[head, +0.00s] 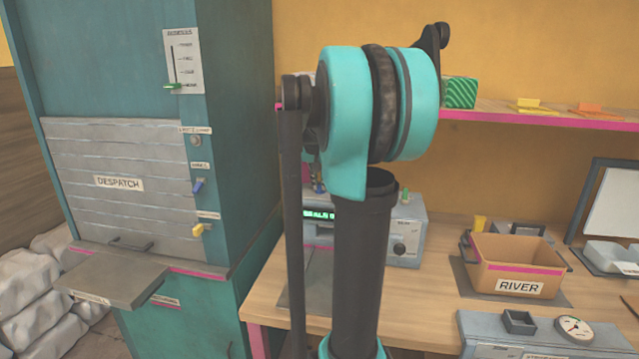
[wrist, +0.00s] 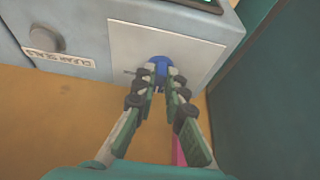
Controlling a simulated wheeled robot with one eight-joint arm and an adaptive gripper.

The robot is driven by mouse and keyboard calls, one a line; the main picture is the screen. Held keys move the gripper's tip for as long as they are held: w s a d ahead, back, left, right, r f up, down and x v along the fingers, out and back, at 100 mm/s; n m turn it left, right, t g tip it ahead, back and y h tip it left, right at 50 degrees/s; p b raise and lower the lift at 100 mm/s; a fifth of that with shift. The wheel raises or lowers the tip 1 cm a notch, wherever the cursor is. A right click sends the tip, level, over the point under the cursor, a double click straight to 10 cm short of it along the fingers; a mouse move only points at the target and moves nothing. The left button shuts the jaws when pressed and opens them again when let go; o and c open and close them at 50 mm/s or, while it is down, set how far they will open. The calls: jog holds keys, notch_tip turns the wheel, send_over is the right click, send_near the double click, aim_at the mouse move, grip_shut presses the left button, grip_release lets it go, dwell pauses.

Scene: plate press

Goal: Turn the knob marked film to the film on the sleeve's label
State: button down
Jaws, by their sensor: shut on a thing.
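In the wrist view my gripper (wrist: 160,88) is shut on a blue knob (wrist: 160,66). The knob sits on a pale plate on the front of a grey-blue machine. The fingers cover most of the knob, so its pointer and any marking around it cannot be read. In the head view a grey machine with a green display (head: 319,214) stands on the bench behind my arm. My arm hides much of its front, and my gripper does not show there. I cannot make out a sleeve or its label in either view.
A grey round knob (wrist: 45,39) and a label strip (wrist: 58,54) are left of the held knob. A teal cabinet (head: 240,150) marked DESPATCH stands left of the bench. A cardboard box (head: 513,262) marked RIVER and a dial unit (head: 540,335) are at the right.

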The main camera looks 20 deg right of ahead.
jog(key=shift+w+a+m+g+h, duration=0.1)
jog(key=shift+m+g+h, duration=0.2)
jog(key=shift+m, duration=0.8)
jog(key=shift+w+a+m+g+h, duration=0.15)
jog(key=shift+m+g, duration=0.25)
jog(key=shift+m, duration=0.7)
jog(key=c, duration=1.6)
grip_release()
jog(key=shift+v, duration=3.8)
jog(key=shift+o, duration=0.2)
jog(key=shift+f, duration=0.1)
